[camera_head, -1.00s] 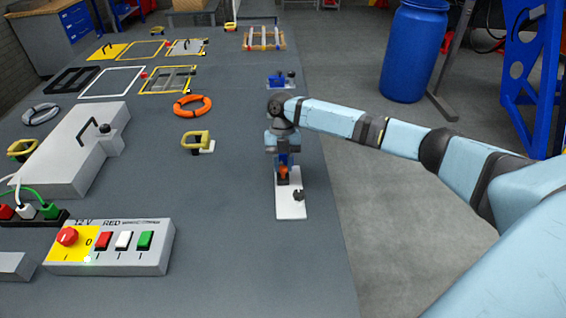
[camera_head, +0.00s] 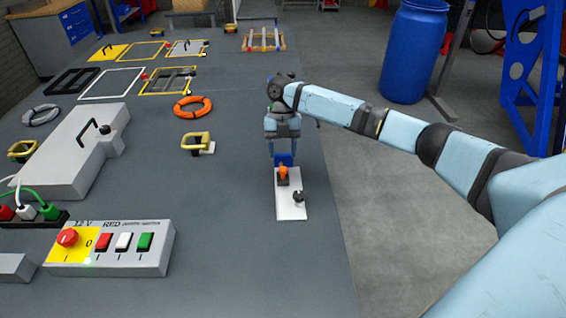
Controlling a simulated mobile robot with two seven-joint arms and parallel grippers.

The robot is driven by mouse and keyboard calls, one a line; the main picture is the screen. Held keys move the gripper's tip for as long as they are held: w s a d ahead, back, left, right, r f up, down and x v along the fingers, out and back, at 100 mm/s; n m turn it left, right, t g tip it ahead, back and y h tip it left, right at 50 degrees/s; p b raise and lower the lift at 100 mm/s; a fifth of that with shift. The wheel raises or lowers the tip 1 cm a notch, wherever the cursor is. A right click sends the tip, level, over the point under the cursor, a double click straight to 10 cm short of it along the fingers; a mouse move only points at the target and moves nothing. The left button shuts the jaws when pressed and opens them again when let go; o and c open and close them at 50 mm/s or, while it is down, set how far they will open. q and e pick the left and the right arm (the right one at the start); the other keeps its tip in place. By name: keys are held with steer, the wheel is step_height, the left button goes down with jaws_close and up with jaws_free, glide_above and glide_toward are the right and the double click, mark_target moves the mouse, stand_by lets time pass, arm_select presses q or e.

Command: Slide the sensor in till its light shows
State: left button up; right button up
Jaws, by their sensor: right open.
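A white plate (camera_head: 291,206) lies on the grey bench near its right edge. On its far end stands a small blue block (camera_head: 285,159) with an orange part (camera_head: 283,172) in front of it, which looks like the sensor in its mount. How deep it sits, and whether a light shows, is too small to tell. A black knob (camera_head: 299,198) is on the plate's right side. My right gripper (camera_head: 284,151) points down just above and behind the blue block, its two fingers apart with nothing clearly held. My left gripper is out of view.
A control box (camera_head: 110,257) with red, white and green buttons stands at front left. The bench around the plate is clear.

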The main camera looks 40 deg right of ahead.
steer(key=v, duration=0.9)
steer(key=shift+r, duration=0.25)
steer(key=shift+w, duration=0.1)
steer(key=n+t+h+p, duration=0.2)
steer(key=n+t+p, duration=0.2)
steer(key=n+p, duration=0.4)
glide_toward(283, 169)
steer(key=shift+m, duration=0.3)
step_height(283, 169, down, 9)
steer(key=p, duration=0.2)
steer(key=shift+w+a+p, duration=0.1)
steer(key=shift+a+p, duration=0.05)
steer(key=shift+p, duration=0.2)
